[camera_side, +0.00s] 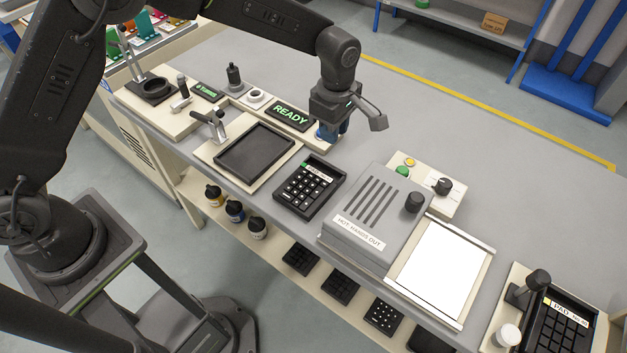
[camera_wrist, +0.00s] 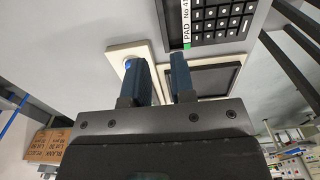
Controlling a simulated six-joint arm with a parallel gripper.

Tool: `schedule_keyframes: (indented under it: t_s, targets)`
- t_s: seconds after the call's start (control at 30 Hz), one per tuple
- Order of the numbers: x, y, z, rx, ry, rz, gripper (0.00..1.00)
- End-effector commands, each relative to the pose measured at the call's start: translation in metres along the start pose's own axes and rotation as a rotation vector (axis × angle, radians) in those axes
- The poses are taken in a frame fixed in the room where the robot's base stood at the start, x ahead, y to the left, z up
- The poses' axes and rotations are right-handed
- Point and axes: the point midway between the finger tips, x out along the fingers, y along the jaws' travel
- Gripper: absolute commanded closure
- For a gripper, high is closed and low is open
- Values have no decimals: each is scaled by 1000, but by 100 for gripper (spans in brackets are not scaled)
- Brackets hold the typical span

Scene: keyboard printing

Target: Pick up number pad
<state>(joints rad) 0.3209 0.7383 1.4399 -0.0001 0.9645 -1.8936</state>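The number pad (camera_side: 310,187), black with pale-marked keys and a white-and-green label strip, lies on the grey bench between the dark square tray and the grey press. Part of it shows at the top of the wrist view (camera_wrist: 222,18), cut off by the frame edge. My gripper (camera_side: 328,137) points down above the bench, behind the pad in the side view. In the wrist view its two blue fingers (camera_wrist: 158,72) are apart with nothing between them. The pad is outside the fingers.
A dark tray (camera_side: 257,149) lies left of the pad. The "HOT HANDS OUT" press (camera_side: 372,215) stands close on its right, beside a white plate (camera_side: 438,268). A "READY" display (camera_side: 290,114) is near my gripper. Another pad (camera_side: 556,330) sits in a right-hand fixture.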

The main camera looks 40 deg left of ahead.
Motion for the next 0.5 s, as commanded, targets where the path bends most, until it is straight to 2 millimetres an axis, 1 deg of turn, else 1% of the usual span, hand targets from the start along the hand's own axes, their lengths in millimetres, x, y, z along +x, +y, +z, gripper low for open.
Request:
schedule_keyframes:
  t_s: [0.03,0.2,0.3,0.43,0.5]
  targets:
    - [12,0,-1,0,2,-5,77]
    - [40,0,-1,1,1,-2,77]
    - [49,0,-1,1,0,-1,77]
    - [56,0,-2,1,0,0,77]
    - [64,-2,-4,1,1,-2,77]
